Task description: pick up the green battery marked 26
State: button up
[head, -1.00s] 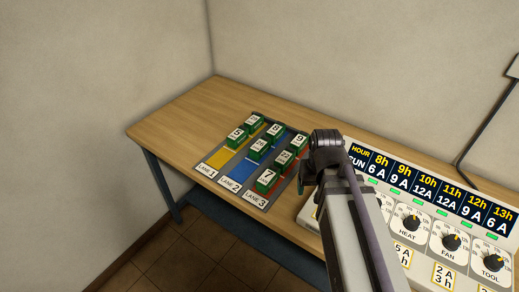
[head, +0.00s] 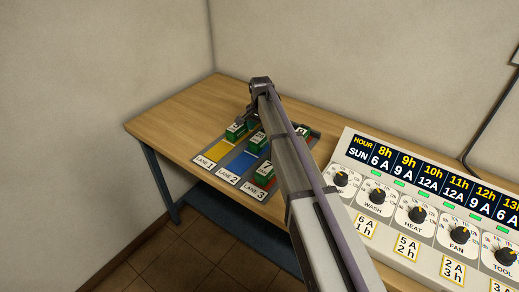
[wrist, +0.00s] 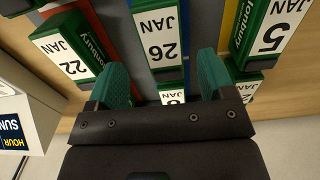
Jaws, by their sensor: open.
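The green battery marked 26 (wrist: 157,35) has a white label reading 26 JAN, upside down at the top middle of the wrist view. In the head view it stands in the blue lane 2 (head: 257,143), partly hidden by my arm. My gripper (wrist: 161,68) is open and empty, with green finger pads. Its fingertips lie just below the 26 label in the wrist view, one towards each side. Their height relative to the battery is unclear. Another battery label, mostly hidden, shows between the fingers (wrist: 172,97).
Battery 22 (wrist: 72,58) is close by the left finger, and battery 5 (wrist: 268,40) by the right finger. Battery 7 (head: 265,171) stands at the front of lane 3. The dial panel (head: 412,214) is to the right. The table's far left is bare.

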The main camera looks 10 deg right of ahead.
aim_at(260, 136)
jog(key=shift+f, duration=0.1)
jog(key=f+b, duration=0.5)
jog(key=shift+w+f, duration=0.15)
jog(key=shift+w, duration=0.05)
jog(key=shift+r, duration=0.2)
jog(key=c, duration=1.4)
notch_tip(260, 136, up, 10)
jog(key=p, duration=1)
jog(key=shift+r+p, duration=0.15)
jog(key=shift+p, duration=0.15)
jog(key=shift+a, duration=0.1)
